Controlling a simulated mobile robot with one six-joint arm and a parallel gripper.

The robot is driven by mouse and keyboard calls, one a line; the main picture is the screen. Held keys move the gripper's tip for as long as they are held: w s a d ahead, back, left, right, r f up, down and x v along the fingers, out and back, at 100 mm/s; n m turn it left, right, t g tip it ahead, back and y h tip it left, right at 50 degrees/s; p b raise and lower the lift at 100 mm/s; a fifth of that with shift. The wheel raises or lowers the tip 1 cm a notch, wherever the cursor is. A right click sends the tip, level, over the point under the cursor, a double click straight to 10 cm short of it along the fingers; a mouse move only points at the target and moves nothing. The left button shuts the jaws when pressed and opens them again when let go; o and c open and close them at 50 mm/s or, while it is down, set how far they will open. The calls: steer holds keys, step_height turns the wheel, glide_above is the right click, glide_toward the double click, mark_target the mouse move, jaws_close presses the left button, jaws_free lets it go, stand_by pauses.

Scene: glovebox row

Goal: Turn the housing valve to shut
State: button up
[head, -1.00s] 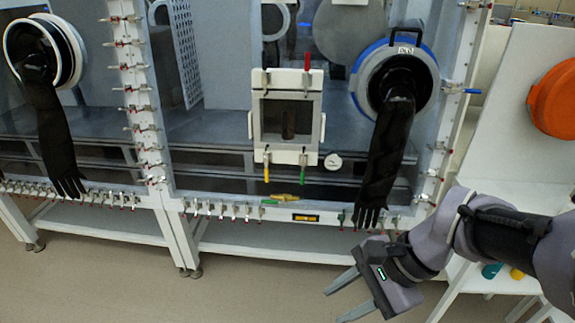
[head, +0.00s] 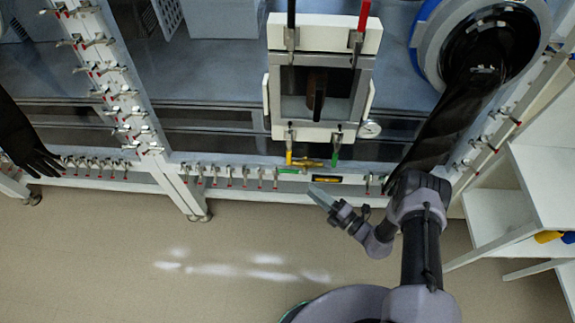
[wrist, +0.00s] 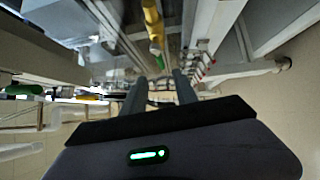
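A small brass-yellow fitting (head: 309,163), which looks like the valve, sits on the front ledge of the glovebox below the square hatch. A green piece (head: 290,171) lies along its left side; how the handle is turned is too small to tell. My gripper (head: 318,194) is below and slightly right of the fitting in the head view, apart from it. In the wrist view my gripper (wrist: 159,85) shows two fingers spread with an empty gap. A yellow part (wrist: 152,22) is ahead of the fingers and a green part (wrist: 22,90) is at left; I cannot tell which these are.
The hatch (head: 281,75) has red, black, yellow and green handles. A round gauge (head: 370,129) is at its lower right. A black glove (head: 445,120) hangs close to my arm. Toggle clamps line the ledge. A white shelf (head: 535,185) stands at right. The floor (head: 110,250) is clear.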

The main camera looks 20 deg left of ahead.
mark_target(287, 172)
steer(key=b+x, duration=0.2)
steer(key=x, duration=1)
steer(key=shift+w+a, duration=0.1)
steer(key=shift+a, duration=0.1)
jaws_close()
stand_by(0.7)
